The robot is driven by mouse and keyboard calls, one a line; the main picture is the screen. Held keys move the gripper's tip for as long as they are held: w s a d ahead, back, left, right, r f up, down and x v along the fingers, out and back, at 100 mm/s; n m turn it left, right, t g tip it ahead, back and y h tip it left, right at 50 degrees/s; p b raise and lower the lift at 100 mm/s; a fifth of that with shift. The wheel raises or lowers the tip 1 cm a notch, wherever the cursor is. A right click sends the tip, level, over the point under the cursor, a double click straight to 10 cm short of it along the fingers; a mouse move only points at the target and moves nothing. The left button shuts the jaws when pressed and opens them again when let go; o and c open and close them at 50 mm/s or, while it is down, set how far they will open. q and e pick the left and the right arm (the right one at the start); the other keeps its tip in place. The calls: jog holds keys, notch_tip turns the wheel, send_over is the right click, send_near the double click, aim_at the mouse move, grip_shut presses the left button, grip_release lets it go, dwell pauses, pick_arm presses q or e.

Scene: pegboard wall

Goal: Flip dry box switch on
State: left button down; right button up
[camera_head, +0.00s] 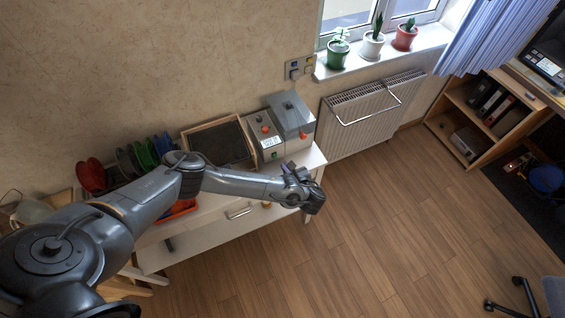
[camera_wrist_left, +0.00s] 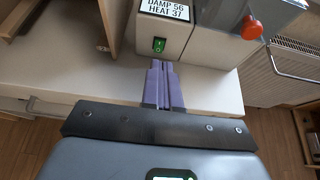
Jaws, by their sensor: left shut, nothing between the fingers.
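A small green rocker switch (camera_wrist_left: 159,44) sits below the label. My left gripper (camera_head: 316,203) is in front of the bench's right end. In the wrist view its purple fingers (camera_wrist_left: 161,64) are shut and empty, pointing at the box just below the switch. Whether they touch the box, I cannot tell. My right gripper is not in view.
A wooden-framed tray (camera_head: 218,142) and several coloured spools (camera_head: 133,160) stand left of the box on the bench (camera_head: 205,232). A radiator (camera_head: 365,112) with a rail is to the right.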

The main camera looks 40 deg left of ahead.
pick_arm(q)
jog(key=shift+s+d+r, duration=0.25)
jog(key=shift+d+r, duration=0.35)
jog(key=shift+r, duration=0.1)
jog(key=shift+s+d+r, duration=0.25)
jog(key=shift+d+r, duration=0.4)
jog(key=shift+s+d+r, duration=0.25)
jog(key=shift+d+r, duration=0.35)
jog(key=shift+r, duration=0.1)
